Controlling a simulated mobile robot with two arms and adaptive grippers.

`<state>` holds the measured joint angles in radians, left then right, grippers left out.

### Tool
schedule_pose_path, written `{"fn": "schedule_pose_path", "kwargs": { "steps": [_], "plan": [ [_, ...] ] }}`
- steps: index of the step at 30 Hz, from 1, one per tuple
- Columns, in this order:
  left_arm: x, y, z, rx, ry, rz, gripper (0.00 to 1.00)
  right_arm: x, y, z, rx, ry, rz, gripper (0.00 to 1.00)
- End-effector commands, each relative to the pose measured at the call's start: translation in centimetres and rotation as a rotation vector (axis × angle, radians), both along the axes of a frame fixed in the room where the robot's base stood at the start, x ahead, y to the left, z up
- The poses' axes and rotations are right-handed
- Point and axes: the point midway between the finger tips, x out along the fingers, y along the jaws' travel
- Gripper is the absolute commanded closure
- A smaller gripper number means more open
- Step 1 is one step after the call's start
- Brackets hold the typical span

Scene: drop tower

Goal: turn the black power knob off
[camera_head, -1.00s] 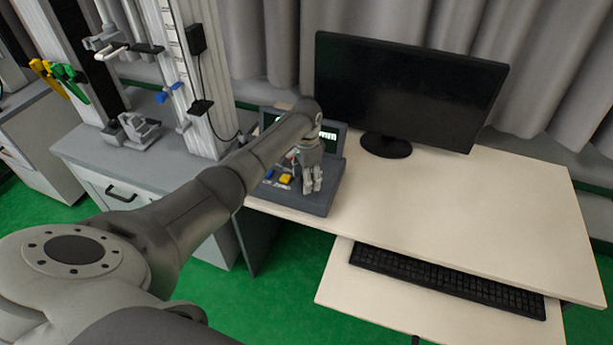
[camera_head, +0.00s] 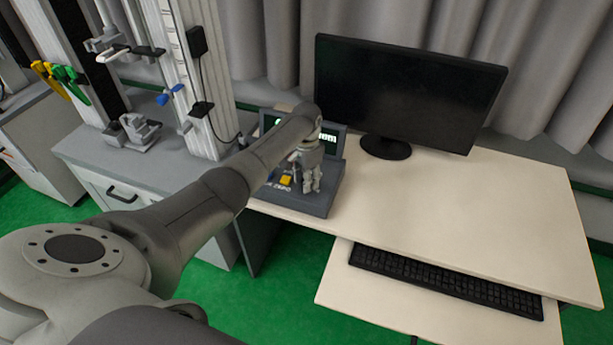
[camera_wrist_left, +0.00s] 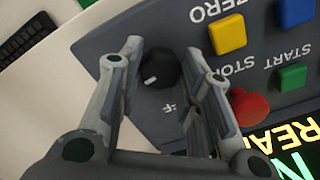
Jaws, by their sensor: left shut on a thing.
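The black power knob (camera_wrist_left: 160,70) is on the dark grey control console (camera_head: 318,208). In the left wrist view it sits between the two fingers of my left gripper (camera_wrist_left: 165,62), which is shut on it. A white mark on the knob points to the lower left of that view. Part of an "OFF" label, the letters "FF", shows beside the knob. In the head view my left gripper (camera_head: 312,188) is over the right part of the console and hides the knob. The console display is lit. My right gripper is not in view.
Close to the knob are a yellow button (camera_wrist_left: 228,35), a red stop button (camera_wrist_left: 249,106), a green start button (camera_wrist_left: 292,77) and a blue button (camera_wrist_left: 294,11). A keyboard (camera_head: 445,282) lies on the lower shelf. The desk's right side is clear.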

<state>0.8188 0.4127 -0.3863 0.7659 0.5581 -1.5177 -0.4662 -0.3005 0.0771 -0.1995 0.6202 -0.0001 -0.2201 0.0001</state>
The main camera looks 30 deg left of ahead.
Motion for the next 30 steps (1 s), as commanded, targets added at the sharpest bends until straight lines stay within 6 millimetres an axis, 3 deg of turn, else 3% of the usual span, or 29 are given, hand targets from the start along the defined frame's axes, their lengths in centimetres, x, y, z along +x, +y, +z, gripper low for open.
{"fn": "schedule_pose_path", "kwargs": {
  "steps": [12,30],
  "plan": [
    [0.0,-0.1,0.3,-0.002,0.001,0.375,0.91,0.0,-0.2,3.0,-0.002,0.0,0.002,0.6],
    [0.0,-0.1,0.2,-0.001,0.001,0.946,0.91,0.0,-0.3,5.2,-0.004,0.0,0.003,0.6]
  ]
}}
